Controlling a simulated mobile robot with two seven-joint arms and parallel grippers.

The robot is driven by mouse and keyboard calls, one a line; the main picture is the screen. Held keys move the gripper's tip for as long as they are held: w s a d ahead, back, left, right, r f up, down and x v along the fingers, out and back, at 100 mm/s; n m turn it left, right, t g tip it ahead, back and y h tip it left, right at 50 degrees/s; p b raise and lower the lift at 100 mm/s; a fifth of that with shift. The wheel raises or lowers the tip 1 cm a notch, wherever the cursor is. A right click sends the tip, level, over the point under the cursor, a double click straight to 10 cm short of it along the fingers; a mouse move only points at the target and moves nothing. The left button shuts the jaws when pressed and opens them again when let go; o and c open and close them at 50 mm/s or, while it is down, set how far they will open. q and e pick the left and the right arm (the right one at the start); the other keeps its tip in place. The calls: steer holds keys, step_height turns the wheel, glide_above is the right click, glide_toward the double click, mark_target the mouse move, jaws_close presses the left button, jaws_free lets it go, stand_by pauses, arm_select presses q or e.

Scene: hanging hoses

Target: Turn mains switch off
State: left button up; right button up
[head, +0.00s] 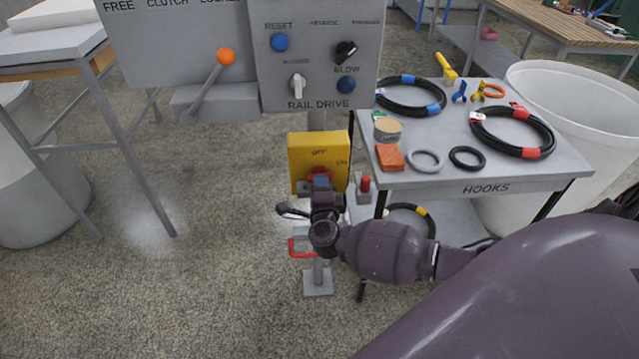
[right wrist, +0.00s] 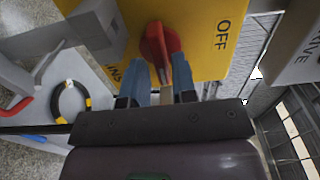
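The mains switch is a yellow box (head: 302,157) on a post, marked OFF at the top and ON at the right. Its red knob (head: 319,174) is largely hidden by my right gripper (head: 320,184) in the head view. In the right wrist view the red knob (right wrist: 159,43) shows plainly, its grip ridge pointing towards my fingers and not at the OFF mark. The two blue fingers of my right gripper (right wrist: 163,72) are apart, with the near end of the knob at or between their tips. Contact is unclear. My left gripper is out of view.
A grey control panel (head: 270,95) with knobs and an orange-tipped lever (head: 226,57) hangs above the box. A grey hooks table (head: 455,178) with coiled hoses stands close on the right. A red-topped grey piece (head: 364,188) sits beside the box. A white bin (head: 575,100) is behind.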

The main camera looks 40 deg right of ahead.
steer(key=shift+w+d, duration=0.3)
steer(key=shift+w, duration=0.2)
steer(key=shift+c, duration=0.4)
jaws_close()
